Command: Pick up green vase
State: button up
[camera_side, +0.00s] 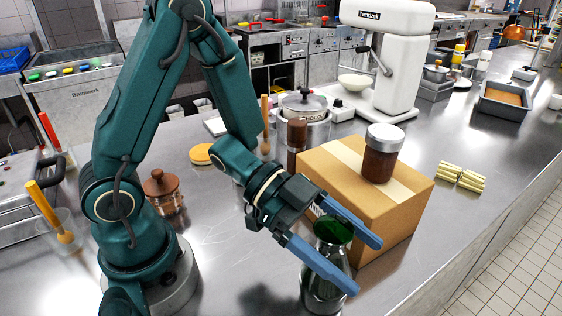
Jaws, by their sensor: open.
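The green vase (334,231) stands on the steel counter in front of a cardboard box. Its dark green top shows between my fingers, and a clear, shiny lower body shows below them. My gripper (364,268) is open, with its two blue fingers pointing to the lower right, one on each side of the vase's upper part. I cannot tell whether either finger touches the vase. The near finger hides part of the vase's middle.
The cardboard box (392,215) stands close behind the vase, with a brown jar (380,160) on top. A pepper mill (297,140) and a pot (304,105) are behind the box. Yellowish sticks (461,177) lie to the right. The counter's front edge is near the lower right.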

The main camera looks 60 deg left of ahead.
grip_shut()
dwell(0.5)
